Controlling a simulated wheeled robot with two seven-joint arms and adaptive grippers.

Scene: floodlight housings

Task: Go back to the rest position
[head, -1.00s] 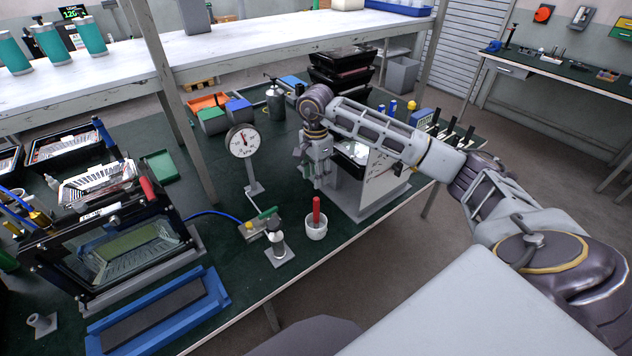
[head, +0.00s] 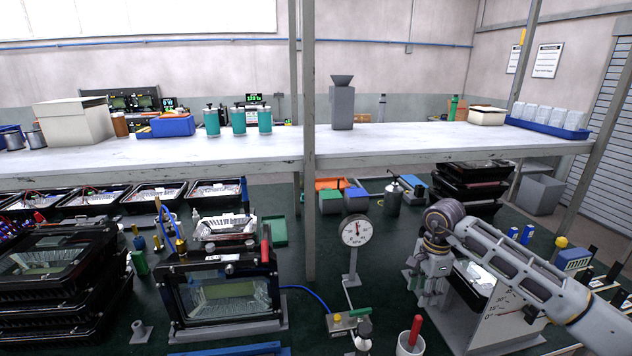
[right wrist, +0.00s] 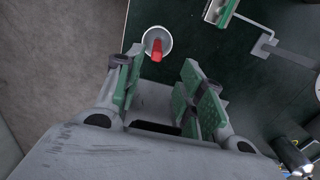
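My right gripper (head: 420,300) points down above the dark green bench, between the round dial gauge (head: 356,231) and a panel with angle markings (head: 492,322). In the right wrist view its green-padded fingers (right wrist: 160,78) are apart with nothing held between them. Beyond the fingertips, a white cup (right wrist: 148,35) with a red-handled tool (right wrist: 157,50) stands on the bench; the cup also shows in the head view (head: 410,345). My left gripper is in neither view.
A glass-fronted housing (head: 228,300) stands left of the gauge, with stacked black housings (head: 45,290) further left. A white shelf (head: 250,148) on grey posts (head: 309,200) crosses above the bench. Black trays (head: 470,190) are stacked behind my right arm.

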